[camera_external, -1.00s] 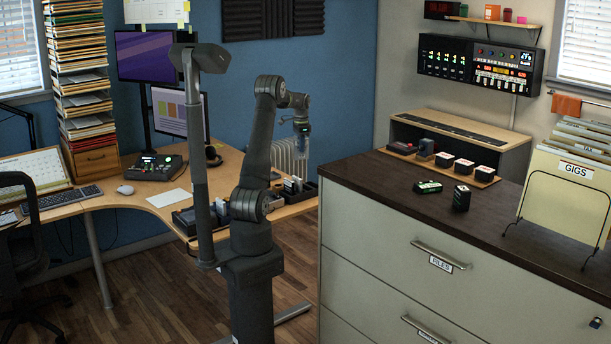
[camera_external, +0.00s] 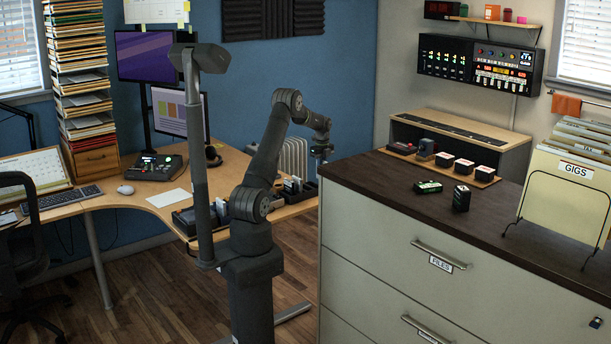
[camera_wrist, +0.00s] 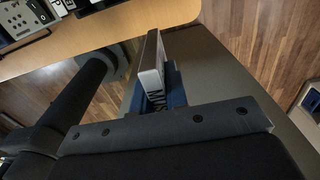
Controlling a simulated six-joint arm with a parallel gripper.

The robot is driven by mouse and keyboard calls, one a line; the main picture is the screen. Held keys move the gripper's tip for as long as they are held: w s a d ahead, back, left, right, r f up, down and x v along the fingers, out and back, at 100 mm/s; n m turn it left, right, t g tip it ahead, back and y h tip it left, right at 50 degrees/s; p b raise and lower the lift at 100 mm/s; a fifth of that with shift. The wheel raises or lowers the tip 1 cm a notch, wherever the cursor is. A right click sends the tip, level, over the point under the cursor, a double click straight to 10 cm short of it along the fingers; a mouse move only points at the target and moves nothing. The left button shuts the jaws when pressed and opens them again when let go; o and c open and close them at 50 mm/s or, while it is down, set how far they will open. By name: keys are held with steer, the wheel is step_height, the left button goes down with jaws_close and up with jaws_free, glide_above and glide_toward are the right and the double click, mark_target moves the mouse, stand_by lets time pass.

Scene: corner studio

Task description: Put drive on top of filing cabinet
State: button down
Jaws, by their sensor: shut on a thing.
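My gripper (camera_external: 321,157) hangs at the back left corner of the filing cabinet (camera_external: 400,245) in the external view, its fingers small and hard to make out there. In the wrist view my gripper (camera_wrist: 160,85) is shut on a drive (camera_wrist: 152,68), a thin pale box with a dark-lettered side starting "MUS". The drive stands out beyond the dark gripper bar, with blue finger parts beside it. The cabinet's dark wooden top (camera_external: 380,178) is to the right of my gripper. I cannot tell the exact gap between them.
On the cabinet top are a green-and-black box (camera_external: 428,187), a black block (camera_external: 461,198) and a folder rack (camera_external: 565,190) at the right. The top's left part is clear.

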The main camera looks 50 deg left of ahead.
steer(key=a+f, duration=0.3)
steer(key=a, duration=0.1)
steer(key=a+f, duration=0.6)
steer(key=a, duration=0.1)
steer(key=shift+s+a+f, duration=0.1)
steer(key=shift+s+a, duration=0.2)
steer(key=shift+s, duration=0.1)
steer(key=shift+f, duration=0.65)
steer(key=shift+f, duration=0.25)
steer(key=c, duration=1.4)
jaws_free()
steer(key=shift+c, duration=0.2)
steer(key=shift+r, duration=0.1)
steer(key=shift+o, duration=0.5)
step_height(320, 180, up, 17)
steer(key=shift+s+r, duration=0.15)
steer(key=shift+s, duration=0.15)
